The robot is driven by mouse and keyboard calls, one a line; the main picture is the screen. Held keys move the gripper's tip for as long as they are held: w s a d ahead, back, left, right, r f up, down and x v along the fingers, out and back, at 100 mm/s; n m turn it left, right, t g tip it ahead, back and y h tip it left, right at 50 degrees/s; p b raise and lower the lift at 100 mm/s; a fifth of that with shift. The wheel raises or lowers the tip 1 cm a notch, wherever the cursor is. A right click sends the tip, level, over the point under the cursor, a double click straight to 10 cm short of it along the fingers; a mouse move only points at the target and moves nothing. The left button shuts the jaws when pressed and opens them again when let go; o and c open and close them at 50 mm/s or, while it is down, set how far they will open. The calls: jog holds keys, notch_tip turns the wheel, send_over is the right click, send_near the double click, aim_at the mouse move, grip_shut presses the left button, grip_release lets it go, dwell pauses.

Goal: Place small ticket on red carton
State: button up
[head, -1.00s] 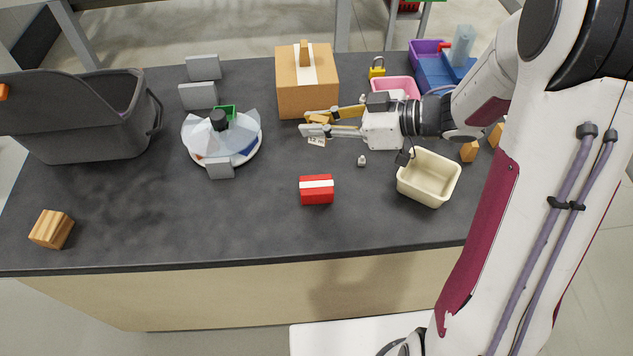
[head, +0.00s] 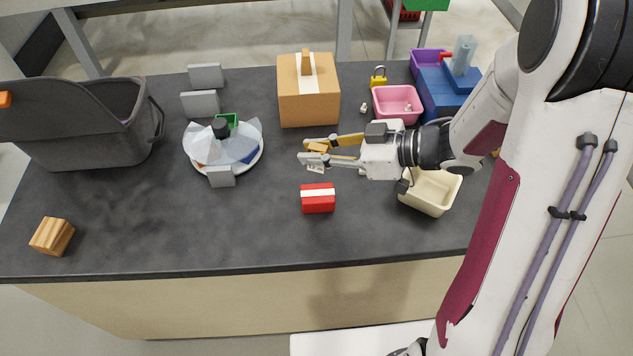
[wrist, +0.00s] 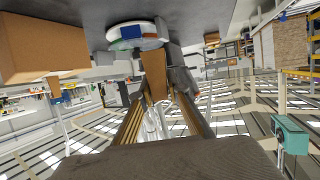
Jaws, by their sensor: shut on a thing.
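My gripper (head: 308,151) is over the middle of the table, left of the cream bin and behind the red carton. I cannot make out the carton in the wrist view.
A cardboard box (head: 308,98) stands behind the gripper. A cream bin (head: 432,192) is right of the carton, and a pink bin (head: 397,103) is farther back. A round plate (head: 223,147) with fanned panels lies left. The dark table (head: 180,225) is clear left of the carton.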

aim_at(316, 168)
jog(key=shift+f, duration=2.5)
jog(key=shift+f, duration=2.1)
jog(key=shift+f, duration=0.1)
jog(key=o, duration=0.9)
jog(key=shift+v, duration=6.05)
jog(key=shift+s, duration=0.1)
